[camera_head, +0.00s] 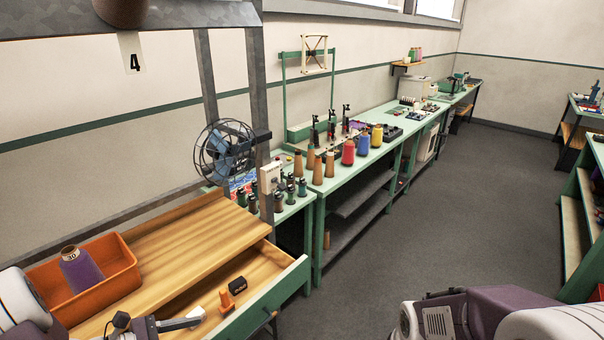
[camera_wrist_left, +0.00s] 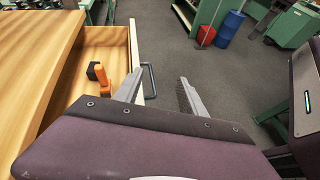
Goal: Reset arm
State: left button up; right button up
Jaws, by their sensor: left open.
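My left gripper (camera_head: 190,318) shows at the bottom left of the head view, above the wooden worktop and open drawer (camera_head: 285,288). In the left wrist view its two grey fingers (camera_wrist_left: 160,88) are spread apart with nothing between them. The drawer's dark handle (camera_wrist_left: 149,80) shows beyond the left finger; I see no contact with it. Inside the drawer lie an orange tool (camera_head: 227,302) and a black block (camera_head: 238,285). Part of my right arm (camera_head: 450,315) shows at the bottom right; its gripper is not visible.
An orange bin (camera_head: 120,285) with a purple cone (camera_head: 80,268) stands on the worktop. A caged fan (camera_head: 226,152) hangs on a post. Green benches (camera_head: 345,180) with several yarn cones line the wall. A green shelf (camera_head: 588,235) stands at right. The grey floor (camera_head: 430,210) between is clear.

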pick_arm(q)
jog(key=s+d+f+m+g+y+b, duration=0.1)
jog(key=s+d+f+m+g+b, duration=0.2)
jog(key=d+m, duration=0.4)
jog(key=s+d+f+m+g+y+b, duration=0.1)
jog(key=s+d+m+g+b, duration=0.1)
jog(key=s+d+m+g, duration=0.5)
notch_tip(320, 180, down, 5)
jog(key=s+a+m+t+y+b, duration=0.1)
jog(key=s+m+y+b, duration=0.15)
jog(key=m+y, duration=0.4)
jog(key=w+a+m+t+y, duration=0.2)
jog(key=w+a+m, duration=0.1)
jog(key=w+a, duration=0.1)
jog(key=shift+w+a+f+t, duration=0.2)
jog(key=shift+a+t, duration=0.1)
jog(key=shift+a, duration=0.15)
pick_arm(e)
notch_tip(320, 180, down, 8)
jog(key=shift+s, duration=0.15)
pick_arm(q)
jog(key=shift+s+r, duration=0.1)
pick_arm(e)
jog(key=shift+s+r, duration=0.15)
